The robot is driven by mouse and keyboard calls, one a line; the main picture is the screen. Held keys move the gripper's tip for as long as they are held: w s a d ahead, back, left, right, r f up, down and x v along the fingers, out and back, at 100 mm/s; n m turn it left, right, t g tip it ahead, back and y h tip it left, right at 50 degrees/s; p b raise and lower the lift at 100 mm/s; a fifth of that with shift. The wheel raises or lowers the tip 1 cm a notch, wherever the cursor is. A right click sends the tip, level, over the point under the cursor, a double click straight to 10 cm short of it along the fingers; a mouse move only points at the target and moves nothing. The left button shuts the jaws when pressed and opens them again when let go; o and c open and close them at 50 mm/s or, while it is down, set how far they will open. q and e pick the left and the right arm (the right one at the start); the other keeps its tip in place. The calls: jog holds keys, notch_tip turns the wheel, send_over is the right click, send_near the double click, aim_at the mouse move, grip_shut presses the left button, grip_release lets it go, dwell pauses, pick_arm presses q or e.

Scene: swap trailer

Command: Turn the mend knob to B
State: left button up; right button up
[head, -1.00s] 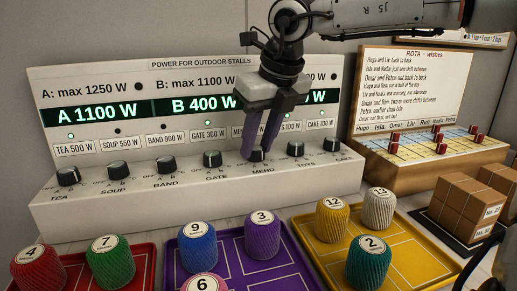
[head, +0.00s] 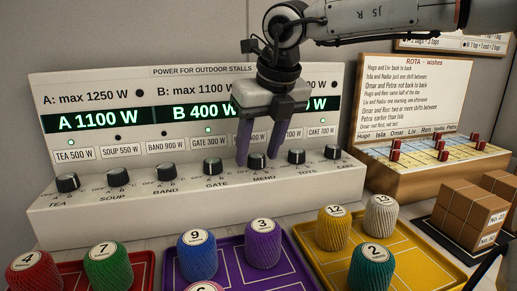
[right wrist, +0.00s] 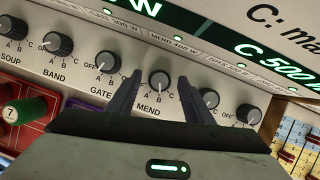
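The mend knob (right wrist: 159,80) is a dark round dial on the white sloped panel, above the MEND label. In the right wrist view its white mark points down, towards the B. My right gripper (head: 257,160) is open in front of the panel, with its purple-grey fingers apart. In the right wrist view the fingers (right wrist: 159,82) stand to either side of the mend knob; contact cannot be told. In the head view the mend knob (head: 258,158) shows between the fingertips. The display reads B 400 W (head: 205,109). My left gripper is out of view.
The gate knob (head: 216,166) and toys knob (head: 296,156) stand close on either side. Trays with numbered yarn spools, such as the purple tray (head: 285,260), lie in front. A rota board (head: 405,90) and brown boxes (head: 470,212) are at the right.

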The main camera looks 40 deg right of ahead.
jog(key=p+v, duration=0.2)
jog(key=v, duration=0.8)
jog(key=shift+r, duration=0.15)
jog(key=shift+s, duration=0.1)
dwell(0.3)
